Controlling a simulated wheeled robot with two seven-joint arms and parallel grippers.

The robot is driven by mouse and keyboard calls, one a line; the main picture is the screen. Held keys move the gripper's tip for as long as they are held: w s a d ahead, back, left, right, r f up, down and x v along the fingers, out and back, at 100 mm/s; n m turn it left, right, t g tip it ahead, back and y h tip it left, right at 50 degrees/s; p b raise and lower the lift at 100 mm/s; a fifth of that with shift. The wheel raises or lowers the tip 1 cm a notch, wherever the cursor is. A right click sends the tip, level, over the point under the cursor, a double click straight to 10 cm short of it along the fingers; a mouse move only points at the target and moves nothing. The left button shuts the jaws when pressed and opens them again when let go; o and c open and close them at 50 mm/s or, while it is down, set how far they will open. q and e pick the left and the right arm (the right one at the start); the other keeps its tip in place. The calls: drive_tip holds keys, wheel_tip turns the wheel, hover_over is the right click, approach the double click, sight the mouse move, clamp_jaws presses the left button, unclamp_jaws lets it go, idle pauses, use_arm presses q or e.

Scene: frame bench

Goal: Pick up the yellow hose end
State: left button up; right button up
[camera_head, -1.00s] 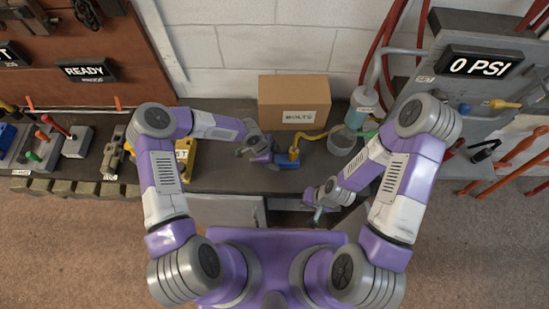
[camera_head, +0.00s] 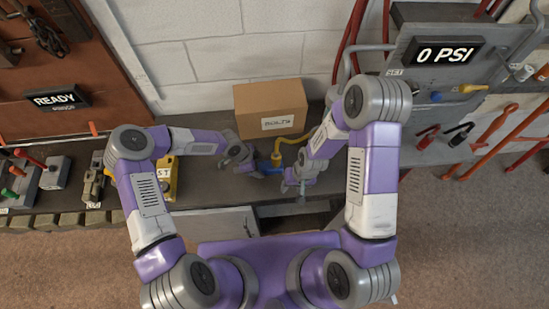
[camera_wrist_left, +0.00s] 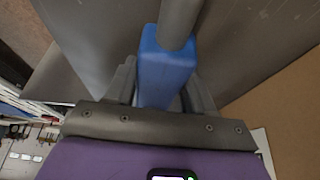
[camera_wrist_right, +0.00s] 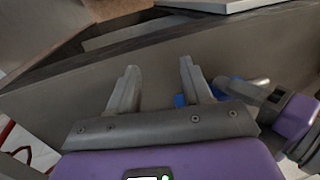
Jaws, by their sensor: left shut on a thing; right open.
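The yellow hose (camera_head: 297,138) shows in the head view in front of the cardboard box. Its yellow end (camera_head: 276,156) stands at a blue block (camera_head: 270,167) on the bench; I cannot tell whether they are joined. My left gripper (camera_head: 256,169) is shut on the blue block, which shows between its fingers in the left wrist view (camera_wrist_left: 165,72). My right gripper (camera_head: 293,184) is open and empty just right of the block. In the right wrist view its fingers (camera_wrist_right: 158,78) are spread, with a bit of blue (camera_wrist_right: 180,100) behind one finger. My right arm hides part of the hose.
A cardboard box (camera_head: 270,110) stands at the back of the bench. A yellow tool (camera_head: 168,178) lies to the left. A panel reading 0 PSI (camera_head: 445,52) is at the right. An opening shows below the bench's front edge.

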sight(276, 154)
drive_tip(key=w+a+r+h, duration=0.1)
drive_tip(key=w+r, duration=0.2)
drive_tip(key=r, duration=0.1)
drive_tip(key=w+a+r+n, duration=0.1)
drive_tip(key=w+a+r, duration=0.1)
drive_tip(key=r, duration=0.3)
drive_tip(key=w+a+r+n+h, duration=0.1)
drive_tip(key=w+r, duration=0.3)
drive_tip(key=shift+w+a+r+h, duration=0.15)
drive_tip(key=shift+a+r+h, duration=0.05)
drive_tip(key=shift+a+h, duration=0.1)
wheel_tip(276, 154, down, 6)
drive_tip(key=shift+w+f, duration=0.1)
drive_tip(key=shift+f, duration=0.1)
drive_tip(key=f, duration=0.5)
drive_tip(key=shift+w, duration=0.4)
clamp_jaws()
drive_tip(key=shift+r, duration=7.5)
